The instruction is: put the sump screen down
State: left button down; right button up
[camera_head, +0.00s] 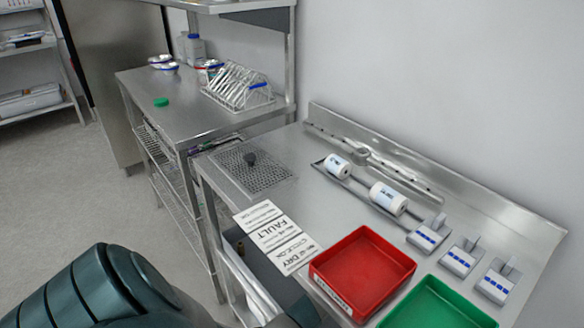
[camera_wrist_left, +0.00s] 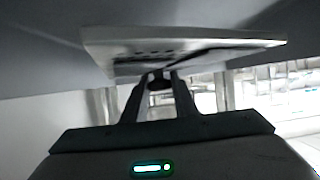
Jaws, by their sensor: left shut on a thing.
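In the left wrist view my left gripper (camera_wrist_left: 160,82) is shut on the dark knob of a pale flat plate with dark holes, which I take as the sump screen (camera_wrist_left: 215,41). The plate shows nearly edge-on beyond the fingertips. What lies under it cannot be told. In the head view my left arm fills the bottom left, and its gripper and the held plate do not show. A perforated plate with a dark knob (camera_head: 253,171) lies on the steel table in the head view. My right gripper is in neither view.
The steel table (camera_head: 318,212) carries a red tray (camera_head: 362,272), a green tray (camera_head: 438,305), printed labels (camera_head: 273,236) and two white cylinders (camera_head: 388,198). A dark opening (camera_head: 258,267) shows below its front edge. Another bench (camera_head: 190,105) stands behind with a wire rack (camera_head: 238,88).

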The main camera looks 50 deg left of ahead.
pick_arm(q)
jog(key=shift+s+a+f, duration=0.7)
jog(key=shift+s+a, duration=0.2)
jog(key=shift+s, duration=0.1)
jog(key=shift+f, duration=0.2)
jog(key=shift+f, duration=0.15)
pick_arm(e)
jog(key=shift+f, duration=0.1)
